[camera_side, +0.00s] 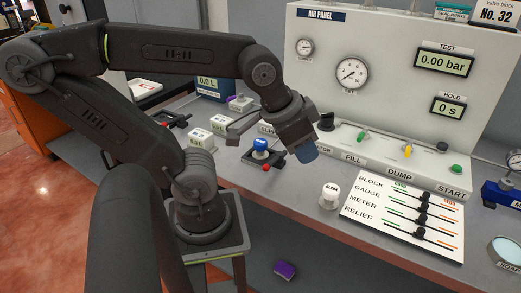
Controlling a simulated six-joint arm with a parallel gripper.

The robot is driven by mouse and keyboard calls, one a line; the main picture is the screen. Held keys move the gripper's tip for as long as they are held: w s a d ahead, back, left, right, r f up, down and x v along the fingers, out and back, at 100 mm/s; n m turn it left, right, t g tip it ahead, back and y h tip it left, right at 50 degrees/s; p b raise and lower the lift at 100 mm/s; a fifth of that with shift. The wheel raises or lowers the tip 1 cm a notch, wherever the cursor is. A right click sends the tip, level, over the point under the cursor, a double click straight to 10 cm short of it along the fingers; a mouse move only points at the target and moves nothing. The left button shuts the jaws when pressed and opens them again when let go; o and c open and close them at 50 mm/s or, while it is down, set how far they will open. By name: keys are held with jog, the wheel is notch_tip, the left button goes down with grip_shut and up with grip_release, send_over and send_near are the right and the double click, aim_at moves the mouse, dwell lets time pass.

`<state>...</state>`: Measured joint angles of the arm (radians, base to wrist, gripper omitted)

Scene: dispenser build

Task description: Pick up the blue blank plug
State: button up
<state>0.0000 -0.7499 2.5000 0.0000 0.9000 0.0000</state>
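A small blue piece (260,144), which may be the blue blank plug, sits upright on a dark fixture with a red knob on the bench. My gripper (303,146) hangs just to its right in the picture, above the bench, pointing down. A darker blue part shows at the gripper's lower end; I cannot tell whether it is a held piece or part of the gripper. The fingers are not clear from this side.
The air panel (405,75) with gauges and displays rises behind. A white board of sliders (408,219) lies at the bench's front right. Small labelled blocks (198,137) stand left of the fixture. A purple block (285,270) lies below the bench edge.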

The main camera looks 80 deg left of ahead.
jog(key=o, duration=0.9)
jog(key=n+g+y, duration=0.4)
jog(key=n+g, duration=0.1)
jog(key=n, duration=1.2)
send_near(261, 141)
jog(key=shift+n+g, duration=0.3)
jog(key=shift+n, duration=0.2)
jog(key=f, duration=0.4)
jog(key=shift+w+a+f, duration=0.1)
jog(key=shift+a+f, duration=0.15)
jog(key=shift+f, duration=0.15)
jog(key=shift+y, duration=0.3)
jog(key=shift+a+x, duration=0.2)
jog(key=shift+x, duration=1.2)
jog(key=shift+a+x, duration=0.15)
jog(key=shift+x, duration=1.25)
